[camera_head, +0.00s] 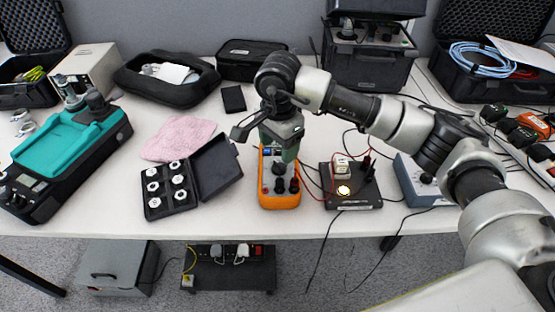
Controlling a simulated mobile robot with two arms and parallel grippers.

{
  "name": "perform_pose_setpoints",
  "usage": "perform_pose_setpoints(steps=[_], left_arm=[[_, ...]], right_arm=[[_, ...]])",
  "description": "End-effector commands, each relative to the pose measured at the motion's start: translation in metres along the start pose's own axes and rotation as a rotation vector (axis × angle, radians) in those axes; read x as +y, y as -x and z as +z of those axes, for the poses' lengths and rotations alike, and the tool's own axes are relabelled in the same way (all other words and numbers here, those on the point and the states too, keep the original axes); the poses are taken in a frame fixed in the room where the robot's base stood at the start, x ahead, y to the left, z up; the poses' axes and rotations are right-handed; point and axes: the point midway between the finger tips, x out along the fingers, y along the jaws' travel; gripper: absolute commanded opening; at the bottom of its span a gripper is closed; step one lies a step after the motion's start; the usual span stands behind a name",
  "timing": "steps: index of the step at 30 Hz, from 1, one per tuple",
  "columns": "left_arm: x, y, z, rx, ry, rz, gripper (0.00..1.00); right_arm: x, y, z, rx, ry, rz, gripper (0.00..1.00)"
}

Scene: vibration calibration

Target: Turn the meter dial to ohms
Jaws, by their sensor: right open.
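The orange meter (280,200) lies on the white table near its front edge, with a dark face and black plugs in its lower part. Its dial is the dark round piece near the middle of the face, partly hidden, and I cannot read its setting. My right gripper (266,133) is over the meter's upper end, covering part of its screen. Its fingers are spread and I see nothing held between them. I cannot tell whether it touches the meter. My left gripper is not in this view.
An open case of white discs (172,189) lies to the left, beside a pink cloth (179,138). A teal-topped device (68,150) is far left.

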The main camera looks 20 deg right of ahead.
Motion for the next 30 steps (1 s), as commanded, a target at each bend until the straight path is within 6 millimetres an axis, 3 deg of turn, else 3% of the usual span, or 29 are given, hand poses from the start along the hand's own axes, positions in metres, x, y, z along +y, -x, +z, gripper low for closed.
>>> perform_pose_setpoints(steps=[3,9,22,30], left_arm=[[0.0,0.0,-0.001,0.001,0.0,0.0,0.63],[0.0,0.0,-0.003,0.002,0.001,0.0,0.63],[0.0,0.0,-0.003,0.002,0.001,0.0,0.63],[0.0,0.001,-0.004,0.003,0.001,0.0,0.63]], right_arm=[[0.001,-0.024,0.0,-0.003,-0.001,0.004,0.63],[0.0,-0.052,0.001,-0.002,0.0,0.001,0.63],[0.0,-0.062,0.001,-0.003,0.0,0.0,0.63],[0.0,-0.061,0.001,-0.003,0.0,-0.001,0.21]])
